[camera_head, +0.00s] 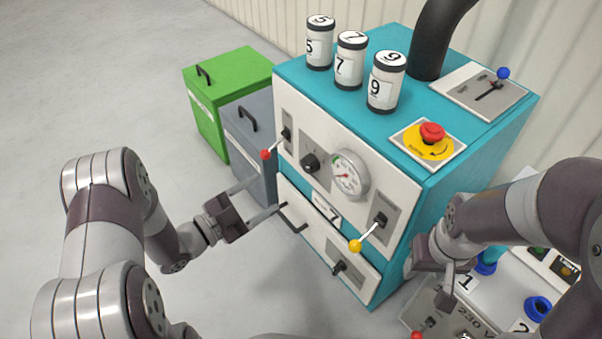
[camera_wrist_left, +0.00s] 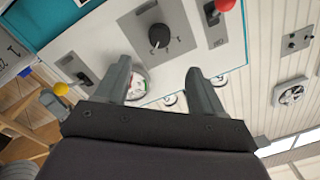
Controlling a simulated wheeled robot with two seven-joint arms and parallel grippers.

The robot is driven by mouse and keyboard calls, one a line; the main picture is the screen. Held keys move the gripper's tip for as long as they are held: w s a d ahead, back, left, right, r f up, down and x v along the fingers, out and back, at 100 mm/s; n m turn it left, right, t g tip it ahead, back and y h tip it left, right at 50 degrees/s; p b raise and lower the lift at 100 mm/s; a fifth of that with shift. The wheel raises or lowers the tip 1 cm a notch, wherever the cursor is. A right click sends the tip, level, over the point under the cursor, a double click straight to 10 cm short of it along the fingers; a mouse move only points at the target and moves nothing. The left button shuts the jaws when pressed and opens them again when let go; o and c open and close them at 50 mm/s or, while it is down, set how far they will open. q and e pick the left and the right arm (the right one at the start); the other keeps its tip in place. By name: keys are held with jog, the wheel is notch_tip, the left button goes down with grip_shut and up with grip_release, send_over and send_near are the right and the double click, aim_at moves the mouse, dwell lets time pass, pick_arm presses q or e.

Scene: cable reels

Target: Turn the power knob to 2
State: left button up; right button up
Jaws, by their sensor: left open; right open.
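A black rotary knob (camera_head: 310,162) sits on a grey plate on the front of the teal machine, left of a round gauge (camera_head: 349,174). In the left wrist view the knob (camera_wrist_left: 155,38) is beyond the fingertips, with small marks around it too small to read. My left gripper (camera_head: 263,198) is open and empty, in front of the machine and apart from the knob. Its two fingers also show in the left wrist view (camera_wrist_left: 160,72), one partly hiding the gauge. My right gripper (camera_head: 446,292) is open near the lower right control panel, partly hidden by its arm.
A red-tipped lever (camera_head: 266,154) and a yellow-tipped lever (camera_head: 356,245) stick out on either side of the knob and gauge. Below are drawers with handles (camera_head: 292,220). Green (camera_head: 232,85) and grey (camera_head: 247,140) bins stand left. Numbered cylinders (camera_head: 349,62) and a red emergency button (camera_head: 432,132) are on top.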

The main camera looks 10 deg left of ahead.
aim_at(305, 167)
pick_arm(q)
jog(key=b+x, duration=0.2)
jog(key=x, duration=0.3)
jog(key=b+x, duration=0.3)
jog(key=x, duration=0.3)
jog(key=shift+d+f, duration=0.1)
jog(key=shift+f, duration=0.15)
jog(key=shift+w+d+r, duration=0.2)
jog(key=shift+w+d, duration=0.2)
jog(key=shift+w, duration=0.05)
jog(key=c, duration=1.1)
